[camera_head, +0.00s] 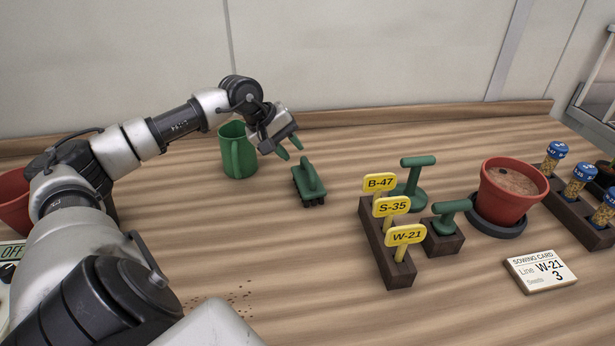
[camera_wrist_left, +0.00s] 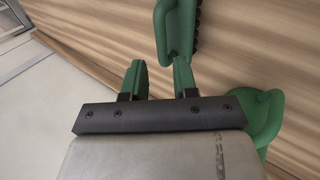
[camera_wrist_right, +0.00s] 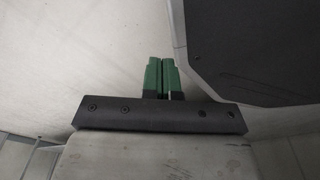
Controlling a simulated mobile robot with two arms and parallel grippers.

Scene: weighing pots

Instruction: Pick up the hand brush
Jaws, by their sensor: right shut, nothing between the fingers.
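The hand brush (camera_head: 309,183) is green with a raised handle and dark bristles. It lies on the wooden bench right of the green mug. My left gripper (camera_head: 290,148) is open and empty, just behind and left of the brush, apart from it. In the left wrist view the brush (camera_wrist_left: 176,32) shows ahead of the left fingers (camera_wrist_left: 158,80), slightly to the right. My right gripper (camera_wrist_right: 161,78) is shut and empty in the right wrist view. It is not in the head view.
The green mug (camera_head: 237,152) stands close by the left gripper. Yellow tags in a wooden rack (camera_head: 387,246), two green tools (camera_head: 410,183) (camera_head: 445,219), a red pot (camera_head: 507,193) and a sowing card (camera_head: 540,270) lie to the right. Crumbs dot the bench's front.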

